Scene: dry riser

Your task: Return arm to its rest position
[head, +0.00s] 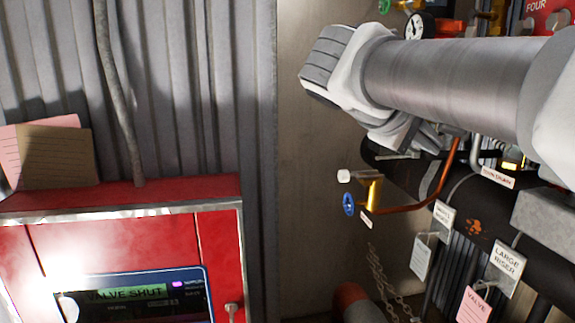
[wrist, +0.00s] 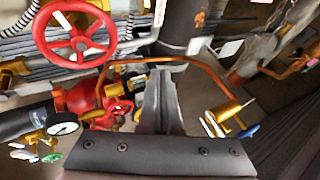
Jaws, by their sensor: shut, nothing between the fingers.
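My arm reaches in from the right edge of the head view, its grey and white links crossing in front of the pipework. In the wrist view my gripper (wrist: 162,75) points away from the camera with its fingers together and nothing between them. It is in front of a dark pipe (wrist: 185,30) and a copper tube (wrist: 205,72). I cannot tell from the wrist view how close the fingers are to them. In the head view the hand is partly hidden by the arm links.
A red handwheel (wrist: 75,30) and a pressure gauge (wrist: 64,127) are left of the fingers. A brass valve with a blue handle (head: 349,203) sits below my arm. Tags hang at right, including a pink tag (head: 474,305). A red cabinet (head: 120,250) reading "VALVE SHUT" stands at left.

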